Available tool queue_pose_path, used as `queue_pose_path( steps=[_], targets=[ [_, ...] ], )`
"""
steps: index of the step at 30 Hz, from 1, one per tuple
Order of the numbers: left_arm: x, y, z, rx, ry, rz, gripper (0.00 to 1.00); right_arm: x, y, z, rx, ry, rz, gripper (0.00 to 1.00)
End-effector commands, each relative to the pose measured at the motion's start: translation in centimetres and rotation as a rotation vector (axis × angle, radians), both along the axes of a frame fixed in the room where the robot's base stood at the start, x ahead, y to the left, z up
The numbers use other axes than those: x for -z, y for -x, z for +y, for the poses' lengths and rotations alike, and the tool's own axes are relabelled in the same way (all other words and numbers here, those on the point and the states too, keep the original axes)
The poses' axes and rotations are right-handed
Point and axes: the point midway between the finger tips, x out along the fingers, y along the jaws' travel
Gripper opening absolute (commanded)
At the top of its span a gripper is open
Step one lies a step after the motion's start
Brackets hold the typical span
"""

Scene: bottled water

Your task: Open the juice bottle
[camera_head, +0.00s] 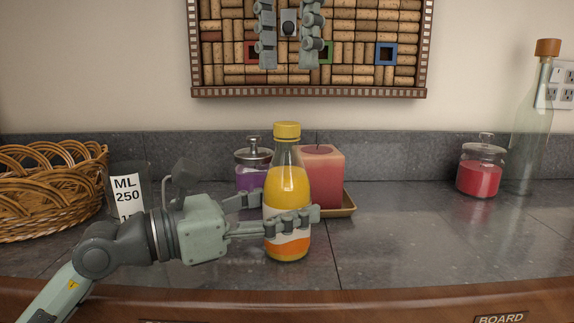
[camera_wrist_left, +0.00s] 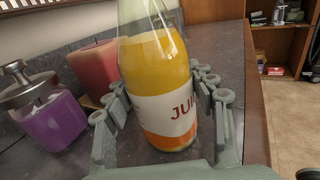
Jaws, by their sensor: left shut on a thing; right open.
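The juice bottle (camera_head: 288,187) stands upright on the grey counter, with orange juice inside and a yellow cap (camera_head: 286,131) on top. It also shows in the left wrist view (camera_wrist_left: 157,75), where its cap is out of frame. My left gripper (camera_head: 284,212) comes in from the left and is shut around the bottle's lower half, at the label. Its fingers lie on both sides of the bottle in the left wrist view (camera_wrist_left: 160,112). My right gripper (camera_head: 290,35) is at the top of the head view, above the bottle and apart from it, open and empty.
A pink candle (camera_head: 326,178) on a tray and a jar with purple contents (camera_head: 251,175) stand close behind the bottle. A wicker basket (camera_head: 45,195) and a glass (camera_head: 128,190) are left. A red jar (camera_head: 480,172) and clear bottle (camera_head: 528,135) stand far right. The counter's right front is clear.

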Motion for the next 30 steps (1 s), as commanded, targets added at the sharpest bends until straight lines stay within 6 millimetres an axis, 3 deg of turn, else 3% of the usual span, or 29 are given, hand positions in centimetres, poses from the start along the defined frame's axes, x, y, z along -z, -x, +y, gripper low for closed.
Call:
queue_pose_path(
  steps=[5,15,20,23,30],
  targets=[
    [0.0,0.0,0.0,0.000,-0.001,0.000,0.00,0.0,0.0,0.0,0.049,0.000,0.000,0.49],
    [0.0,0.0,0.0,0.000,-0.001,0.000,0.00,0.0,0.0,0.0,0.599,0.000,0.000,0.49],
    [0.0,0.0,0.0,0.000,-0.001,0.000,0.00,0.1,0.0,0.0,0.756,0.001,-0.001,0.49],
    [0.0,0.0,0.0,0.000,-0.001,0.000,0.00,0.8,0.0,0.0,0.786,0.003,0.000,0.49],
    [0.0,0.0,0.0,0.000,0.000,0.000,0.00,4.4,0.0,-0.1,0.787,0.002,0.001,0.49]
  ],
)
